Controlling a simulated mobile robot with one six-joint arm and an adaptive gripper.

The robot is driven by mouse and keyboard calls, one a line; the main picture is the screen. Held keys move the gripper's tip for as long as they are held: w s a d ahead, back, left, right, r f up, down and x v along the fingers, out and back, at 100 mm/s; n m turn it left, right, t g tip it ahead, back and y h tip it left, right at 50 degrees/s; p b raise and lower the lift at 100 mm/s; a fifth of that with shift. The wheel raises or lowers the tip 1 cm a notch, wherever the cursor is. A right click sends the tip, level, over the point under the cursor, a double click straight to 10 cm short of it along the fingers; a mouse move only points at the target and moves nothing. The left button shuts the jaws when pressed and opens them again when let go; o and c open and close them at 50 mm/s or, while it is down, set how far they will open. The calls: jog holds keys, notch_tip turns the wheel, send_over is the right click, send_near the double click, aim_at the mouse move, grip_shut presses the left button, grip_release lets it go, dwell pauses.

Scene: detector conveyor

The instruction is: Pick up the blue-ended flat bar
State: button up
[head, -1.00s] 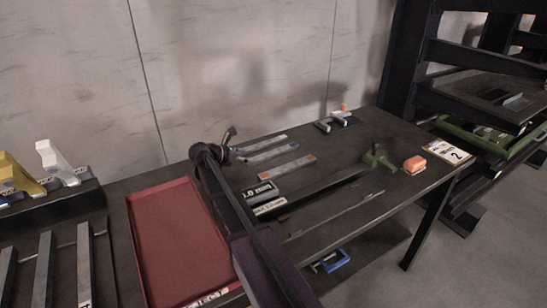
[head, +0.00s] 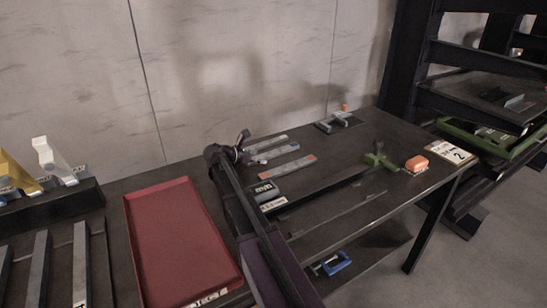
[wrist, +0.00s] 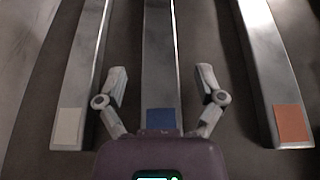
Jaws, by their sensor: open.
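The blue-ended flat bar (wrist: 160,60) is grey metal with a blue patch at its near end, in the middle of the wrist view. In the head view it is the middle one of three bars (head: 274,153) at the back of the table. My gripper (wrist: 162,76) is open and empty, with one finger on each side of this bar. I cannot tell how high the fingers are above the table. In the head view my gripper (head: 243,146) is at the left ends of the bars, and its fingers are partly hidden.
A white-ended bar (wrist: 86,60) lies left of it and an orange-ended bar (wrist: 266,60) right, with gaps between. In the head view a red tray (head: 180,240) sits left of my arm. An orange block (head: 416,164) and green part (head: 378,160) are at the right.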

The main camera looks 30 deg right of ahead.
dwell(0.5)
jog(key=shift+d, duration=0.1)
grip_shut()
